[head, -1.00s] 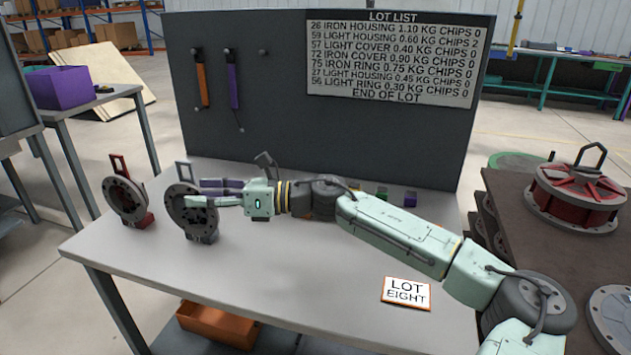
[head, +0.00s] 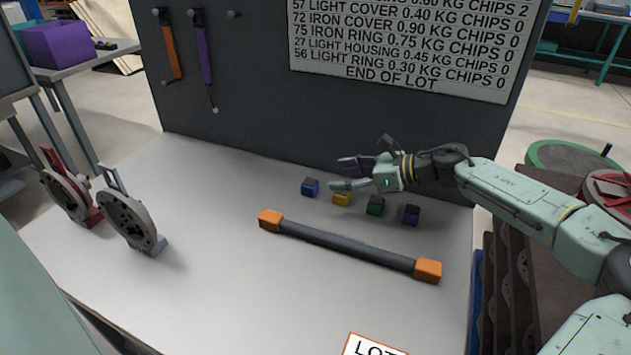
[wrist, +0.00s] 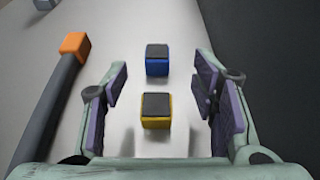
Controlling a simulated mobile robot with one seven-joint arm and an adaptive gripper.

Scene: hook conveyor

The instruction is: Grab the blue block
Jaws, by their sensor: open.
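The blue block (head: 310,187), with a dark top, stands on the table at the left end of a row of small blocks. In the wrist view the blue block (wrist: 157,60) lies ahead of my fingertips, roughly midway between them and apart from both. My gripper (head: 347,175) is open and empty, to the right of the blue block in the head view. In the wrist view the yellow block (wrist: 156,110) sits between the open fingers (wrist: 158,88), nearer to me than the blue one.
A dark bar with orange ends (head: 345,243) lies in front of the row. A dark panel (head: 250,110) rises behind.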

